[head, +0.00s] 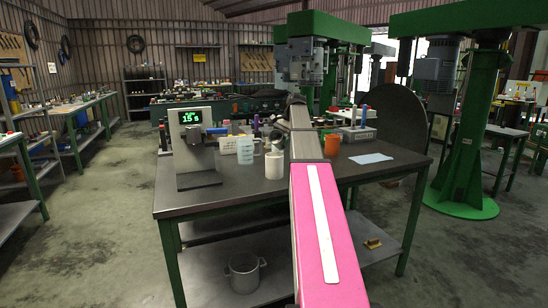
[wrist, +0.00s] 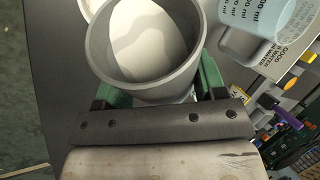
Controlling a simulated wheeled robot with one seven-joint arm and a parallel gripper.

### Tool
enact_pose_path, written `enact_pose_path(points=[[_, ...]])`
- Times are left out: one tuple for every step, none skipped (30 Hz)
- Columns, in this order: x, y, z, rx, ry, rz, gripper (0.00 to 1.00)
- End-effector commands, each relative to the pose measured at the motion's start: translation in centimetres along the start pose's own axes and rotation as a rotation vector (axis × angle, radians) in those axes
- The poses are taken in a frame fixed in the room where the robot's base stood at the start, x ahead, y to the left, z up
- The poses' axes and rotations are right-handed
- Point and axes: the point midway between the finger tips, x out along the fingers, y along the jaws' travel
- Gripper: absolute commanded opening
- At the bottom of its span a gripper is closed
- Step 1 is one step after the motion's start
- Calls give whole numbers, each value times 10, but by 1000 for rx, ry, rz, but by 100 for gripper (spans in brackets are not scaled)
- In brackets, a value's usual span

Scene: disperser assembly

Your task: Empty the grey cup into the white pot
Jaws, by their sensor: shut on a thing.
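The grey cup (wrist: 180,79) fills the top middle of the wrist view, its open mouth facing the camera. Pale white material lies inside it. My gripper (wrist: 154,94) is shut around the cup, with a green finger on each side. The white pot (head: 274,166) stands upright on the table in the head view, just left of my pink arm. A white rim, apparently the pot's (wrist: 88,9), shows partly behind the cup at the wrist view's top edge.
A clear measuring jug (head: 245,150) stands left of the pot and shows at the wrist view's top right (wrist: 262,30). The table's front left is clear.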

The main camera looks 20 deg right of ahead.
Motion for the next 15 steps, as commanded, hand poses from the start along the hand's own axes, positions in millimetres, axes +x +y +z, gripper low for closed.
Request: enact_pose_path(points=[[-1,1,1,-2,6,-1,36],[-1,1,2,-4,10,-2,36],[-2,2,2,-5,15,-3,36],[-2,2,3,-7,18,-3,36],[-2,2,3,-8,22,-3,36],[-3,3,4,-10,27,-4,36],[-3,3,4,-11,31,-5,36],[-3,3,4,-12,35,-5,36],[-4,3,4,-13,38,-6,36],[-4,3,4,-14,39,-6,36],[-4,4,4,-14,41,-6,36],[-4,4,4,-15,43,-7,36],[-4,4,4,-15,44,-7,36],[-4,4,4,-16,45,-7,36],[-4,4,5,-17,47,-7,36]])
